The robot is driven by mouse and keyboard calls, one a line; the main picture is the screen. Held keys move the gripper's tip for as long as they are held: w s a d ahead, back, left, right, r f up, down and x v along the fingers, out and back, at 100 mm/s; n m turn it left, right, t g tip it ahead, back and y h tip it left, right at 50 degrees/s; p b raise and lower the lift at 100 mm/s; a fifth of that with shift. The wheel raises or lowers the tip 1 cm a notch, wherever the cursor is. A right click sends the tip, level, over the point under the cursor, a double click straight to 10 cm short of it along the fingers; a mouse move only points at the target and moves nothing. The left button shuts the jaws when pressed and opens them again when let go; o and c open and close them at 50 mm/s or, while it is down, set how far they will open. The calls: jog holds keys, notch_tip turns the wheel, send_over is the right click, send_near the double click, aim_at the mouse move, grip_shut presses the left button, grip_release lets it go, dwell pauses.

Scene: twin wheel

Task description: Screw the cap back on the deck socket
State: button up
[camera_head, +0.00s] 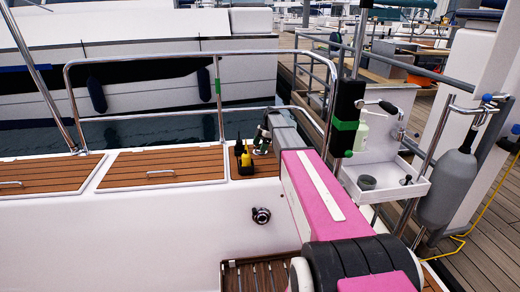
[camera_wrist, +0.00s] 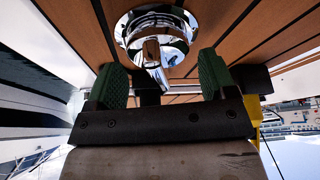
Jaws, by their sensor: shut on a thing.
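In the wrist view, my gripper (camera_wrist: 160,75) has its two green-padded fingers on either side of a round, mirror-bright chrome piece, which I take to be the cap (camera_wrist: 126,28). The jaws are shut on it, close over the teak deck. The deck socket cannot be told apart from the cap; whether the cap touches it or is seated is unclear. The cap is too small to make out there.
A white sink tray (camera_head: 385,188) with a grey cup is at right. The teak panels at left (camera_head: 160,166) are mostly clear.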

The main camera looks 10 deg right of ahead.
jog(key=shift+m, duration=0.6)
jog(key=o, duration=1)
jog(key=shift+o, duration=0.2)
jog(key=shift+r, duration=0.1)
